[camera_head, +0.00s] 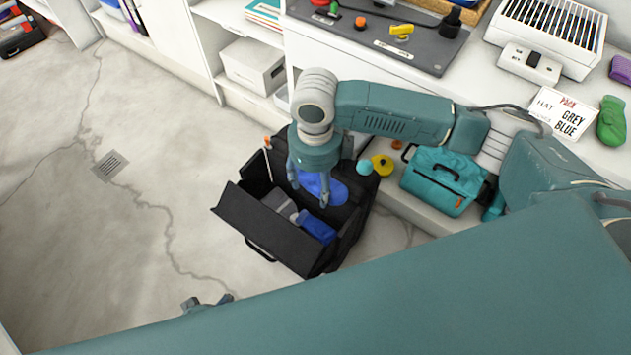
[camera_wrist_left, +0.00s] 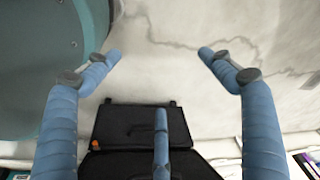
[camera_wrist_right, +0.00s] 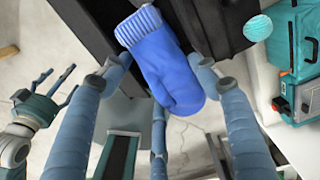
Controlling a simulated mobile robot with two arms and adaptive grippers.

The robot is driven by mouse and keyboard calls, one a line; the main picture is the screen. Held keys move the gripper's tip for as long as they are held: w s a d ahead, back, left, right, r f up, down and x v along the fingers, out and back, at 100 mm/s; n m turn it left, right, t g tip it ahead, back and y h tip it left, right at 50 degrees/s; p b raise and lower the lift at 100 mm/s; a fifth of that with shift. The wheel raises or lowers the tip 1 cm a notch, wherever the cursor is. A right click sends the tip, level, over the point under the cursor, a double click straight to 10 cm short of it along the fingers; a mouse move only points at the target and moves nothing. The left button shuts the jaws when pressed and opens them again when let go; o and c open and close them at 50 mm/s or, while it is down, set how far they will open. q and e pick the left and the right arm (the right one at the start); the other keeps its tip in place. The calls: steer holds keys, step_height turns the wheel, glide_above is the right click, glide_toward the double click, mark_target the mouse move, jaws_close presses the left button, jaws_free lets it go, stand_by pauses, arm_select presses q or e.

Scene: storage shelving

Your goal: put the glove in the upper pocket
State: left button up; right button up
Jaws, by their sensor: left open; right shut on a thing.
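My right gripper (camera_head: 308,188) is shut on a blue knitted glove (camera_head: 336,190), mitten-shaped, and holds it over the back part of an open black case (camera_head: 270,228). In the right wrist view the glove (camera_wrist_right: 165,62) lies between the fingers, its ribbed cuff toward the upper left. The black case also shows in the left wrist view (camera_wrist_left: 140,118). I cannot tell which part is the upper pocket. My left gripper (camera_wrist_left: 160,55) is open and empty, apart from the case; its tips show low in the head view (camera_head: 205,303).
A grey item (camera_head: 280,203) and another blue item (camera_head: 316,226) lie in the case. A teal bag (camera_head: 440,182), a yellow object (camera_head: 382,165) and a light teal ball (camera_head: 364,167) are on the low shelf to the right.

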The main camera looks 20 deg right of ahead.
step_height(320, 180, down, 2)
steer(key=shift+b, duration=1)
arm_select(q)
step_height(320, 180, up, 16)
steer(key=w+t+b, duration=0.1)
steer(key=w+b, duration=0.1)
steer(key=b, duration=0.1)
arm_select(e)
step_height(320, 180, down, 2)
steer(key=shift+f, duration=0.1)
arm_select(q)
steer(key=w+d+r+t+h+b, duration=0.1)
steer(key=w+d+r+t+b, duration=0.2)
steer(key=w+r+t, duration=0.5)
steer(key=w+d+r+t+h+b, duration=0.2)
steer(key=w+d+r+t+b, duration=0.1)
steer(key=w+r, duration=0.55)
arm_select(e)
step_height(320, 180, down, 18)
steer(key=b, duration=0.4)
steer(key=shift+r, duration=0.25)
steer(key=shift+f, duration=0.2)
arm_select(q)
step_height(320, 180, up, 18)
steer(key=s+d+t+h, duration=0.2)
steer(key=t+h, duration=0.1)
steer(key=t, duration=0.7)
steer(key=shift+m, duration=0.4)
